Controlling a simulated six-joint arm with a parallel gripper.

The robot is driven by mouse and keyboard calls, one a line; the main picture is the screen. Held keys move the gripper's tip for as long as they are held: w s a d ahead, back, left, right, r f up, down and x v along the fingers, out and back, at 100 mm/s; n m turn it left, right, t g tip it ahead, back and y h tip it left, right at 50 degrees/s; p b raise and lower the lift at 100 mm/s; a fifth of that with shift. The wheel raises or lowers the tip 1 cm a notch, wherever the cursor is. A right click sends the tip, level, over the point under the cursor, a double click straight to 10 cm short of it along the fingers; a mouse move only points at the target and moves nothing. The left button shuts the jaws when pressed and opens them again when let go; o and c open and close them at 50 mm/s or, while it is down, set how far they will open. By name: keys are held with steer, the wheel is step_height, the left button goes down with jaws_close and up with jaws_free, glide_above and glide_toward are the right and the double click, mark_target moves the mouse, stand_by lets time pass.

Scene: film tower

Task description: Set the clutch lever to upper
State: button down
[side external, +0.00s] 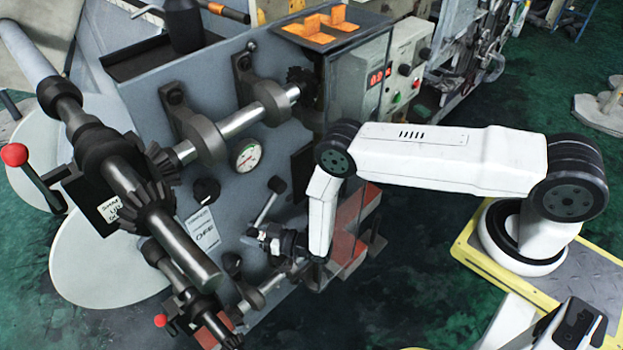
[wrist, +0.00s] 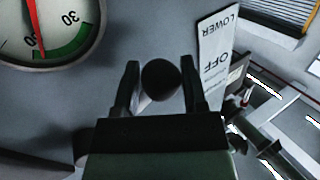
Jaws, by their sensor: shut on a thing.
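The clutch lever (side external: 266,205) is a silver rod on the grey machine panel. It slants down and left from a dark hub to my gripper (side external: 256,237). In the wrist view its round black knob (wrist: 160,80) sits between the two fingers of my gripper (wrist: 157,85), which is shut on it. The fingers partly hide the rod's end in the side view. A white label plate (side external: 203,229) is left of the lever. In the wrist view this plate (wrist: 216,60) appears upside down, with OFF and LOWER readable.
A round gauge (side external: 245,155) is above the lever and also fills the wrist view's upper left (wrist: 45,30). Shafts with bevel gears (side external: 150,195) stick out at left. Another black knob (side external: 232,262) is just below left of my gripper. A red-knobbed lever (side external: 15,154) is far left.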

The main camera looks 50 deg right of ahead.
steer(key=shift+r, duration=0.1)
steer(key=shift+a+r+m+t, duration=0.45)
steer(key=shift+r+m, duration=0.15)
steer(key=shift+r, duration=0.2)
step_height(320, 180, up, 10)
steer(key=m+t, duration=0.2)
steer(key=m, duration=0.2)
steer(key=m+t+h, duration=0.1)
steer(key=m+t, duration=0.1)
steer(key=m, duration=0.3)
steer(key=shift+a+f+m, duration=0.15)
steer(key=shift+m, duration=0.15)
steer(key=shift+w+d+r+m+t+h, duration=0.1)
steer(key=shift+d+r+m+t+h, duration=0.3)
steer(key=shift+r+m, duration=0.35)
steer(key=shift+d+r+m+t+h, duration=0.25)
steer(key=shift+r+m+t+h, duration=0.25)
steer(key=shift+m, duration=0.45)
steer(key=shift+c, duration=0.9)
jaws_free()
steer(key=shift+d, duration=0.1)
steer(key=shift+a+f+g, duration=0.2)
steer(key=shift+f+g, duration=0.05)
